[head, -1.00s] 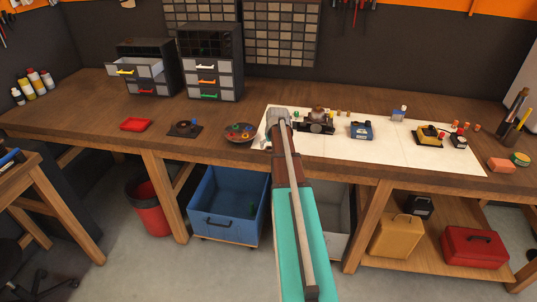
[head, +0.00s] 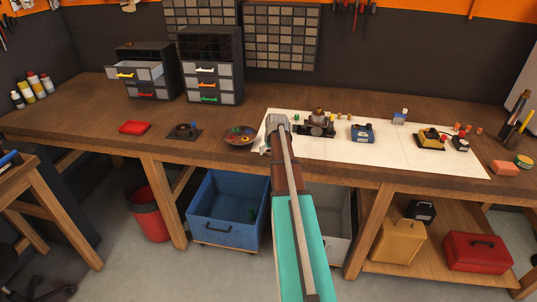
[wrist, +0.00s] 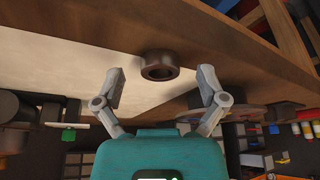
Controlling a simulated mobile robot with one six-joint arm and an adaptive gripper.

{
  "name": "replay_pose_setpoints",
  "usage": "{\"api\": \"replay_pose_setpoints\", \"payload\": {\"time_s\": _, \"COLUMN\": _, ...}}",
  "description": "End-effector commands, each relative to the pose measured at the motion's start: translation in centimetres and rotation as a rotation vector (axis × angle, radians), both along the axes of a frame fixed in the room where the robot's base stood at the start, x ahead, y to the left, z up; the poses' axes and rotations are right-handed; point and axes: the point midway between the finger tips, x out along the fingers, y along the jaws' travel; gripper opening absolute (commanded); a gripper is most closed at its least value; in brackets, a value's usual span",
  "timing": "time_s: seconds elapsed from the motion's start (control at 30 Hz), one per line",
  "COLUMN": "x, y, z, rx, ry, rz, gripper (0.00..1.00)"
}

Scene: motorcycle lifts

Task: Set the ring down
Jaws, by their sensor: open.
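A dark brown ring (wrist: 157,74) shows in the wrist view, lying at the border of the white mat (wrist: 95,55) and the brown wood of the bench. My gripper (wrist: 158,74) is open, with one grey finger on each side of the ring and a gap between each finger and it. In the head view my gripper (head: 271,133) is over the left end of the white mat (head: 380,150). My arm hides the ring there.
A round dish of small coloured parts (head: 241,136) is just left of my gripper. A black camera (head: 317,128) stands close on the right, with a blue item (head: 362,133) beyond it. Drawer cabinets (head: 211,70) stand at the back left.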

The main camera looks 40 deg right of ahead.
Motion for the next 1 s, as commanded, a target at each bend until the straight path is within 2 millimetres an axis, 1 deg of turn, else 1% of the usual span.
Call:
{"api": "replay_pose_setpoints", "payload": {"time_s": 0.03, "x": -0.01, "y": -0.01, "z": 0.0, "rx": 0.0, "ry": 0.0, "rz": 0.0, "gripper": 0.86}}
{"api": "replay_pose_setpoints", "payload": {"time_s": 0.07, "x": -0.01, "y": -0.01, "z": 0.0, "rx": 0.0, "ry": 0.0, "rz": 0.0, "gripper": 0.8}}
{"api": "replay_pose_setpoints", "payload": {"time_s": 0.1, "x": -0.02, "y": -0.02, "z": 0.0, "rx": 0.0, "ry": 0.0, "rz": 0.0, "gripper": 0.73}}
{"api": "replay_pose_setpoints", "payload": {"time_s": 0.17, "x": -0.02, "y": -0.02, "z": 0.0, "rx": 0.0, "ry": 0.0, "rz": 0.0, "gripper": 0.61}}
{"api": "replay_pose_setpoints", "payload": {"time_s": 0.2, "x": -0.02, "y": -0.02, "z": 0.0, "rx": 0.0, "ry": 0.0, "rz": 0.0, "gripper": 0.54}}
{"api": "replay_pose_setpoints", "payload": {"time_s": 0.37, "x": -0.01, "y": -0.03, "z": 0.0, "rx": 0.0, "ry": 0.0, "rz": 0.0, "gripper": 0.24}}
{"api": "replay_pose_setpoints", "payload": {"time_s": 0.4, "x": -0.01, "y": -0.03, "z": 0.0, "rx": 0.0, "ry": 0.0, "rz": 0.0, "gripper": 0.17}}
{"api": "replay_pose_setpoints", "payload": {"time_s": 0.5, "x": -0.01, "y": -0.04, "z": 0.0, "rx": 0.0, "ry": 0.0, "rz": 0.0, "gripper": 0.0}}
{"api": "replay_pose_setpoints", "payload": {"time_s": 0.77, "x": -0.02, "y": -0.04, "z": 0.04, "rx": 0.0, "ry": 0.0, "rz": -0.001, "gripper": 0.0}}
{"api": "replay_pose_setpoints", "payload": {"time_s": 1.0, "x": -0.02, "y": -0.04, "z": 0.67, "rx": 0.0, "ry": 0.0, "rz": -0.001, "gripper": 0.0}}
